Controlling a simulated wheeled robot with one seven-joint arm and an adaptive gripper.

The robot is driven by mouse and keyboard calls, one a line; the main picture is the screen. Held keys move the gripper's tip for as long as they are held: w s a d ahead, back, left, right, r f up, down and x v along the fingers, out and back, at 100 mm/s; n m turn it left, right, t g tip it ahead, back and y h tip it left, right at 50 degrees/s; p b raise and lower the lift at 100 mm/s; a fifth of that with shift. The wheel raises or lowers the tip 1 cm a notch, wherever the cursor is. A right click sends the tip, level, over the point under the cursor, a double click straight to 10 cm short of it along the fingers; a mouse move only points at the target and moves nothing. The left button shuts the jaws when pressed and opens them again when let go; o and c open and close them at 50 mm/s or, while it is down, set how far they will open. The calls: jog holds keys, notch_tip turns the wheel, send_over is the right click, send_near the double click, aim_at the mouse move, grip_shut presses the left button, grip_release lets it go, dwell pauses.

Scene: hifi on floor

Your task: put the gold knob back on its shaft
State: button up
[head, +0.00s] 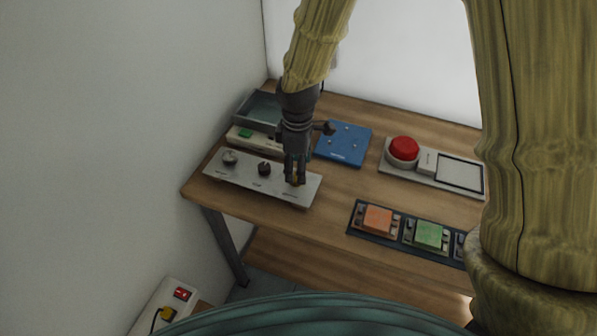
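My gripper (295,180) points down over the right end of the silver panel (245,184) on the wooden table. A small patch of the gold knob (295,181) shows between its two fingertips, and the fingers appear closed on it. The knob is at or just above the panel's right-hand position. The fingers hide the shaft there, so I cannot tell whether the knob sits on it. A silver knob (230,157) is at the panel's left and a dark knob (264,168) is in its middle.
Behind the panel are a cream box with a green button (245,133) and a grey tray (262,109). A blue board (344,143) and a red button (403,148) stand to the right. A dark rack with coloured blocks (403,232) lies at the front right.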

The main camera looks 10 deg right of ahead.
notch_tip(320, 180, up, 10)
jog(key=b, duration=0.1)
jog(key=shift+f+b, duration=0.2)
jog(key=shift+b, duration=0.1)
dwell(0.5)
